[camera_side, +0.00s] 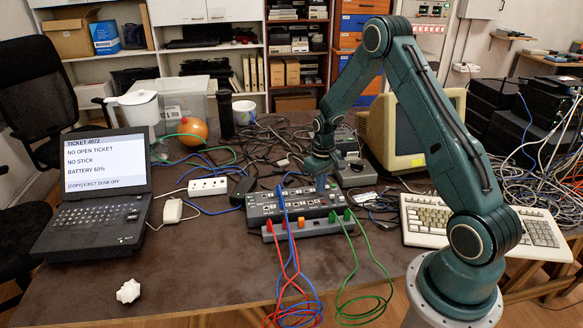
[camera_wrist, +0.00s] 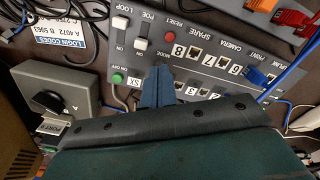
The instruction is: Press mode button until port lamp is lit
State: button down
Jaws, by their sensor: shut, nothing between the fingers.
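The grey switch panel (camera_side: 262,207) lies on the table in the side view, and it fills the upper part of the wrist view (camera_wrist: 213,47). My gripper (camera_wrist: 160,72) is shut and empty, pointing down at the panel right by the MODE label. The mode button itself is hidden, apparently behind the fingertips; I cannot tell whether they touch it. In the side view my gripper (camera_side: 322,186) is at the panel's back right part. Numbered ports (camera_wrist: 194,53) run along the panel. I cannot make out a lit port lamp in either view.
A grey box with a black knob (camera_wrist: 50,98) lies beside the panel. Blue, red and green cables (camera_side: 362,262) hang in front. A laptop (camera_side: 100,185) stands left.

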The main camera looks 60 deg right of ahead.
jog(key=shift+r, duration=1.95)
jog(key=shift+a+r, duration=0.2)
jog(key=shift+r, duration=0.25)
jog(key=s+a+r+n+t, duration=0.1)
jog(key=s+a+r, duration=0.2)
jog(key=a+r, duration=0.55)
jog(key=s+a+r+t, duration=0.2)
jog(key=s+a+r, duration=0.25)
jog(key=r, duration=0.65)
jog(key=s+a+r+n+t, duration=0.1)
jog(key=s+a+r, duration=0.2)
jog(key=s, duration=0.5)
jog(key=s+a+r+n+t, duration=0.1)
jog(key=s+a+r, duration=0.2)
jog(key=s+a, duration=0.3)
jog(key=shift+s+a+t, duration=0.2)
jog(key=shift+s+t, duration=0.1)
jog(key=shift+s, duration=0.65)
